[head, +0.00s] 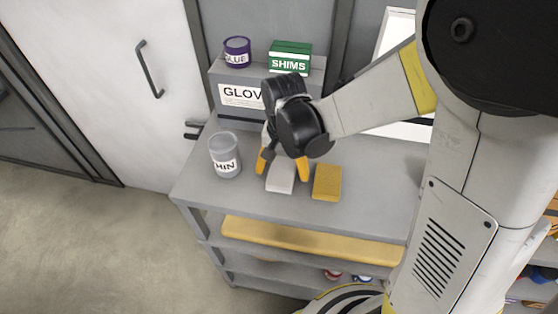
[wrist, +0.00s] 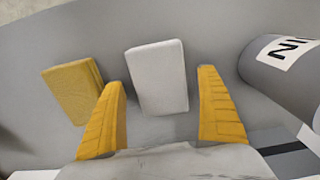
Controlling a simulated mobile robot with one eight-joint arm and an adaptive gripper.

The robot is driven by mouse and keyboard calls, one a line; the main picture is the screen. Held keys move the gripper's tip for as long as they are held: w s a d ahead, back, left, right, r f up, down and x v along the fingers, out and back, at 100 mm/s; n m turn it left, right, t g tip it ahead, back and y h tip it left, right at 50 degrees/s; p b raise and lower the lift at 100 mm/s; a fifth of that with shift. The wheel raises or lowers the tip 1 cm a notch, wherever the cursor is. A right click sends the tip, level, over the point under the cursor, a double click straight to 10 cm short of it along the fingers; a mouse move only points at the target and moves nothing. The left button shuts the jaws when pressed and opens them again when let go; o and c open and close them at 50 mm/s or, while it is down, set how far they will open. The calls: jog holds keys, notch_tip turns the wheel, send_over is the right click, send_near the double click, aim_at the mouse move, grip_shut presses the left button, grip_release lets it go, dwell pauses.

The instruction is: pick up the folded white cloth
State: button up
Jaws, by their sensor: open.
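The folded white cloth (head: 281,178) lies flat on the grey shelf top in the head view, partly hidden by my gripper. It also shows in the wrist view (wrist: 157,77) as a pale block between my fingers. My gripper (head: 283,170) is open, with its yellow fingertips to either side of the cloth. In the wrist view my gripper (wrist: 163,112) has a gap between each finger and the cloth. I cannot tell how far the fingertips are above the shelf.
A yellow folded cloth or sponge (head: 327,182) lies close on the right. A grey can (head: 225,155) stands on the left. Behind are a gloves box (head: 240,97), a purple glue can (head: 237,52) and a green shims box (head: 290,58). The shelf (head: 375,215) is clear at front right.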

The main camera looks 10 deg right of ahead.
aim_at(284, 172)
jog(key=shift+f, duration=0.3)
jog(key=c, duration=1.2)
jog(key=shift+c, duration=0.2)
jog(key=shift+r, duration=0.2)
jog(key=shift+r, duration=0.25)
jog(key=r, duration=0.2)
jog(key=r+p, duration=0.1)
jog(key=r, duration=0.1)
jog(key=shift+s+d, duration=0.2)
jog(key=s+d+r+p, duration=0.2)
jog(key=s+d+r, duration=0.4)
jog(key=s+d, duration=0.1)
jog(key=shift+s+d, duration=0.25)
jog(key=shift+d, duration=0.35)
